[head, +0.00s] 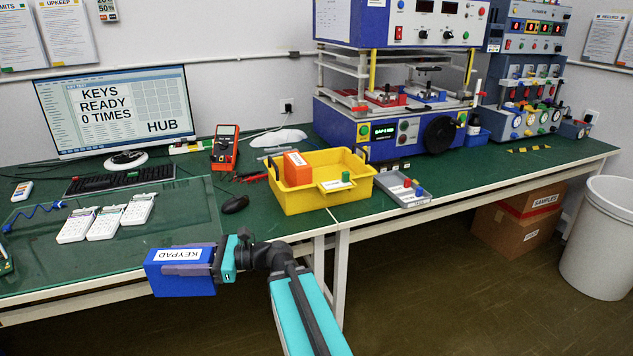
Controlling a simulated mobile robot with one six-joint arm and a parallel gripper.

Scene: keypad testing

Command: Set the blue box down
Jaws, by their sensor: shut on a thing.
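My arm reaches in from the bottom of the view. The box hides part of the bench edge behind it. The head view does not show clearly how high the box is above the bench top.
Several white keypads (105,221) lie on a glass-like mat at the left. A yellow tray (322,205) with an orange box (297,168) stands mid-bench. A grey tray (403,189), a mouse (234,204) and a keyboard (119,179) are nearby. The bench between keypads and yellow tray is mostly clear.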

